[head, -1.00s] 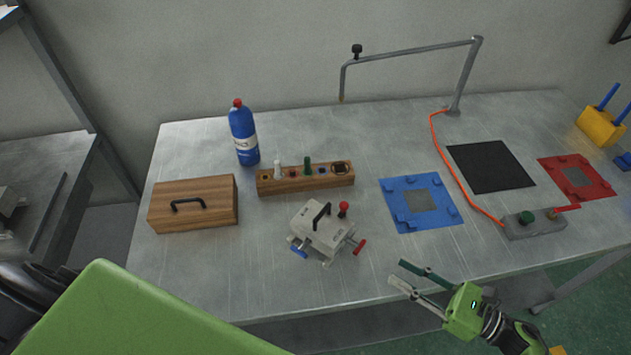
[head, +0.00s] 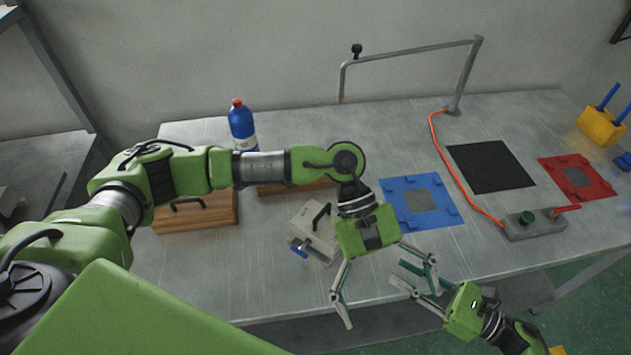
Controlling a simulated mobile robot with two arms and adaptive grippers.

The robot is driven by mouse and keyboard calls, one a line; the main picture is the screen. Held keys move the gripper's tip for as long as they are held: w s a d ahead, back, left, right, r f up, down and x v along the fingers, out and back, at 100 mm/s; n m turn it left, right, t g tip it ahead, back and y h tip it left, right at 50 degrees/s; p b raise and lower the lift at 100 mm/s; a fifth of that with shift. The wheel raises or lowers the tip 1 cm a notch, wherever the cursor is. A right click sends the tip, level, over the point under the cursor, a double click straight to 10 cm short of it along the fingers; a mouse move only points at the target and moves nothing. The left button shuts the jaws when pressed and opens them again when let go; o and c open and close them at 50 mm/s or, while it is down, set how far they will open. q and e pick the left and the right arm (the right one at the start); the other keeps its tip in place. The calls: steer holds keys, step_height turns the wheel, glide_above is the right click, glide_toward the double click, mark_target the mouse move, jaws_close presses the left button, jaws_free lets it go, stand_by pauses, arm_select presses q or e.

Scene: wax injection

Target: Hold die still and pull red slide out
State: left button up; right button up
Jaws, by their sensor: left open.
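The grey die (head: 308,222) stands on the metal table, with a blue handle (head: 298,251) at its front left. My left arm and gripper cover its right side, so the red slide handle and red knob are hidden now. My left gripper (head: 393,309) is open and empty, with its fingers spread toward the table's front edge, to the right of and nearer than the die. My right gripper (head: 397,272) comes in from the lower right. It is open and empty, and its fingertips appear between the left gripper's fingers in the picture.
A wooden box (head: 190,218) and a wooden holder (head: 285,187) stand behind my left arm, with a blue bottle (head: 242,124) farther back. A blue fixture plate (head: 395,195), black mat (head: 490,166), red plate (head: 580,178) and grey control box (head: 535,229) lie to the right.

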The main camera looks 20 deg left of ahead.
arm_select(q)
steer(key=w+a+r+m+t+y, duration=0.2)
steer(key=w+a+m+t+y, duration=0.25)
steer(key=a, duration=0.45)
step_height(320, 180, up, 6)
steer(key=m+t+y, duration=0.2)
steer(key=m+y, duration=0.1)
steer(key=m, duration=0.2)
glide_above(316, 219)
steer(key=shift+n, duration=0.25)
step_height(316, 219, down, 14)
steer(key=shift+r, duration=0.25)
